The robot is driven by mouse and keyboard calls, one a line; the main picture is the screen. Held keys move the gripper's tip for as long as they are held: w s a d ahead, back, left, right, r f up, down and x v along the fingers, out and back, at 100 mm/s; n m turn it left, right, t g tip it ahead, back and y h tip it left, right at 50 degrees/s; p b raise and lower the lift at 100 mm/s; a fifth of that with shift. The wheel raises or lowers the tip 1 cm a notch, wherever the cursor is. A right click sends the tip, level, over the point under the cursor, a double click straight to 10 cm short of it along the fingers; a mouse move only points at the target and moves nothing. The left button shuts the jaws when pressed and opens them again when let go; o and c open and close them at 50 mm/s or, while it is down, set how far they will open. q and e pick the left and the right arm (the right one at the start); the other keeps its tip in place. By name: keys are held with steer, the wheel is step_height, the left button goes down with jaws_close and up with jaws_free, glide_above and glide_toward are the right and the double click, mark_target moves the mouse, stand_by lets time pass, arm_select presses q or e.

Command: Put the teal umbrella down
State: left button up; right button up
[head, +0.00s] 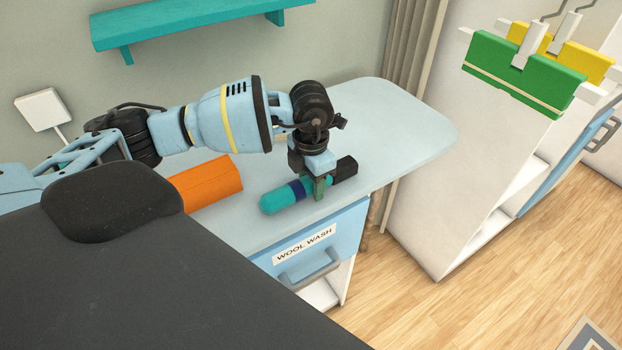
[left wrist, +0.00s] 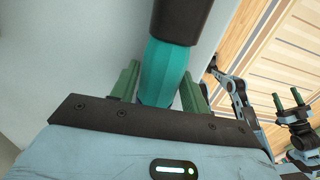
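The teal umbrella (head: 284,198) is a short folded roll with a navy band and a black handle. It lies level along the front edge of the pale blue counter (head: 390,130), at or just above the surface; I cannot tell if it touches. My left gripper (head: 320,187) points down over it, its green fingers closed around its middle. In the left wrist view the umbrella (left wrist: 165,70) sits between both fingers, its black end toward the top. My right gripper (left wrist: 288,101) shows there at the right edge, fingers apart and empty.
Below is a drawer (head: 315,245) labelled "WOOL WASH". A teal shelf (head: 200,22) hangs above. Green (head: 520,72) and yellow hung items are at the right. The counter's right part is clear.

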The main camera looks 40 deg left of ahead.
arm_select(q)
steer(key=o, duration=0.4)
steer(key=shift+c, duration=0.2)
steer(key=shift+r, duration=0.1)
steer(key=shift+r, duration=0.25)
step_height(320, 180, up, 12)
steer(key=shift+f, duration=0.15)
stand_by(0.4)
